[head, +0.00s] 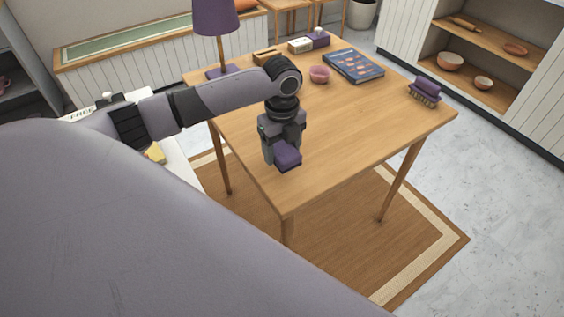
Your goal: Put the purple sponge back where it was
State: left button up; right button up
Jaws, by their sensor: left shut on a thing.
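The purple sponge (288,156) is held in my left gripper (283,152), which points down over the near left part of the wooden table (350,135). The gripper is shut on the sponge. The sponge is at or just above the tabletop; I cannot tell whether it touches. My right gripper is not in view.
The table's middle and right are clear. A white surface with a yellow item (155,153) lies left of the table.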

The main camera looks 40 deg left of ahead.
aim_at(282, 148)
pick_arm(q)
jog(key=shift+f, duration=2.45)
jog(key=shift+f, duration=0.1)
jog(key=o, duration=1)
notch_tip(282, 148, up, 12)
jog(key=shift+r+p, duration=0.15)
jog(key=shift+p, duration=0.15)
